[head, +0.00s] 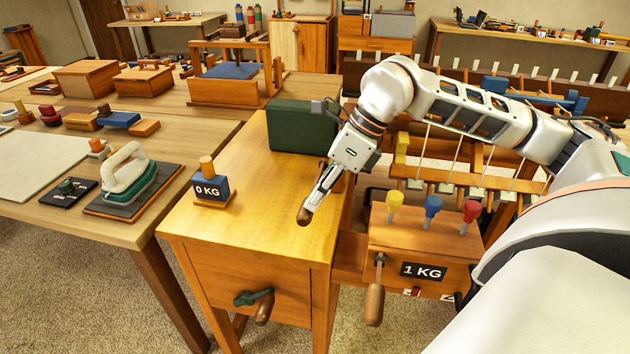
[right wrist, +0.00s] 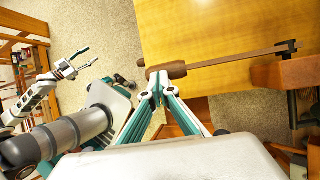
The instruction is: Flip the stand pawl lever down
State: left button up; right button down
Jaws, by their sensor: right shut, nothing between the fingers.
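A lever with a dark flat bar and a brown wooden handle (right wrist: 172,69) lies across the edge of the wooden stand top in the right wrist view. Its bar (right wrist: 235,58) runs right to a dark pivot; I take it for the stand pawl lever. In the head view its handle end (head: 303,217) shows just below my right gripper (head: 315,198). My right gripper is shut and empty, its tips (right wrist: 155,88) right at the handle; I cannot tell whether they touch. My left gripper (right wrist: 87,57) is open and empty, away to the left in the right wrist view.
The yellowish stand top (head: 245,235) carries a 0 KG block (head: 211,188) and a dark green box (head: 302,127). A crank (head: 255,299) sticks out of its front. The 1 KG box (head: 400,245) with coloured knobs and a hanging handle (head: 374,304) stands right.

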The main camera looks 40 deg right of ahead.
jog(key=shift+f, duration=0.9)
jog(key=shift+s+a, duration=0.1)
pick_arm(q)
jog(key=shift+w+a+r, duration=0.1)
jog(key=shift+w+r, duration=0.3)
jog(key=shift+w, duration=0.4)
pick_arm(e)
jog(key=shift+r, duration=0.2)
pick_arm(q)
jog(key=p, duration=0.1)
jog(key=s+r+p, duration=0.1)
jog(key=p, duration=0.1)
jog(key=shift+s+d+r, duration=0.15)
jog(key=shift+s+d, duration=0.15)
jog(key=shift+d, duration=0.1)
pick_arm(e)
jog(key=s+a+v, duration=0.1)
jog(key=v, duration=1.3)
jog(key=shift+s+a+r, duration=0.15)
jog(key=shift+a+r, duration=0.05)
jog(key=shift+a, duration=0.15)
